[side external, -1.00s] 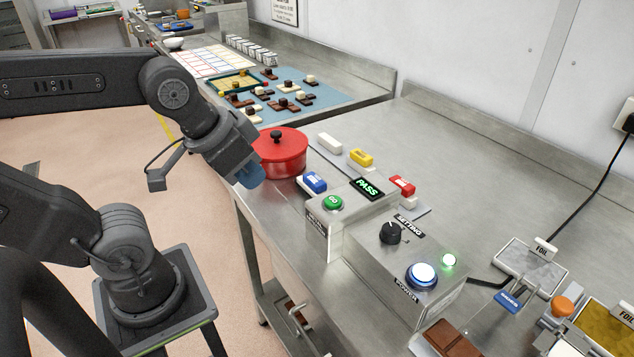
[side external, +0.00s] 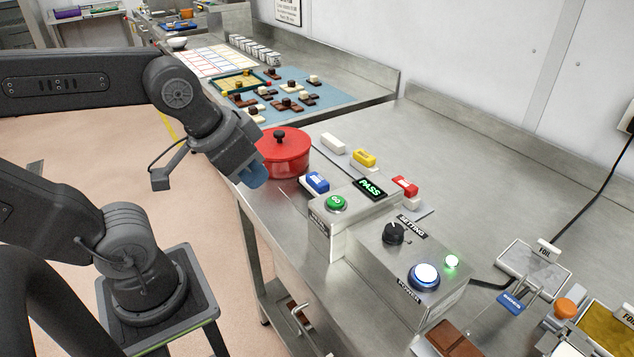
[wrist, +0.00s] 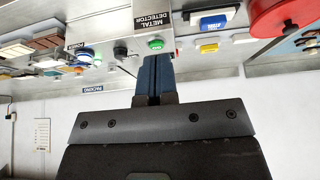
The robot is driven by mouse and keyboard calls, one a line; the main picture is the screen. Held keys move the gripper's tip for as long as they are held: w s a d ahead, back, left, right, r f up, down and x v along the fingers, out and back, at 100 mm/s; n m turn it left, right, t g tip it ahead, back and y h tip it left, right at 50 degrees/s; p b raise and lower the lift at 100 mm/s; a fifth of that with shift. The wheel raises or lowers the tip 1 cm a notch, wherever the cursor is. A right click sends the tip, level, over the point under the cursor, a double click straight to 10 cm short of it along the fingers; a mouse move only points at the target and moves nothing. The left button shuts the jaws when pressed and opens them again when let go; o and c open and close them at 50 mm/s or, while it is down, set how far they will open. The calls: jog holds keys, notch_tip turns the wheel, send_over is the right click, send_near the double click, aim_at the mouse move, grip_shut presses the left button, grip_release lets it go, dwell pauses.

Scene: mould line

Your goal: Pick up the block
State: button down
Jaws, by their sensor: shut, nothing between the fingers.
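Several small blocks lie on the steel bench: a blue block (side external: 317,182) behind the box with the green button, a white block (side external: 333,142), a yellow block (side external: 364,158) and a red block (side external: 405,187). The task does not name a colour. My gripper (side external: 252,178) is shut and empty. Its blue fingers point down beside the bench's left edge, in front of the red pot and apart from the blocks. In the wrist view, the fingers (wrist: 154,78) are together; the blue block (wrist: 213,22) and yellow block (wrist: 208,48) show beyond them to the right.
A red lidded pot (side external: 284,155) stands close behind my gripper. The metal detector box (side external: 352,212) and a control box with knob and lit button (side external: 425,274) stand at the bench's front. Foil trays are at right.

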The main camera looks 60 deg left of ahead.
jog(key=c, duration=0.7)
grip_release()
jog(key=m+g, duration=0.6)
jog(key=m, duration=1.2)
send_over(317, 178)
notch_tip(317, 178, down, 2)
notch_tip(317, 178, down, 14)
jog(key=shift+d+r, duration=0.1)
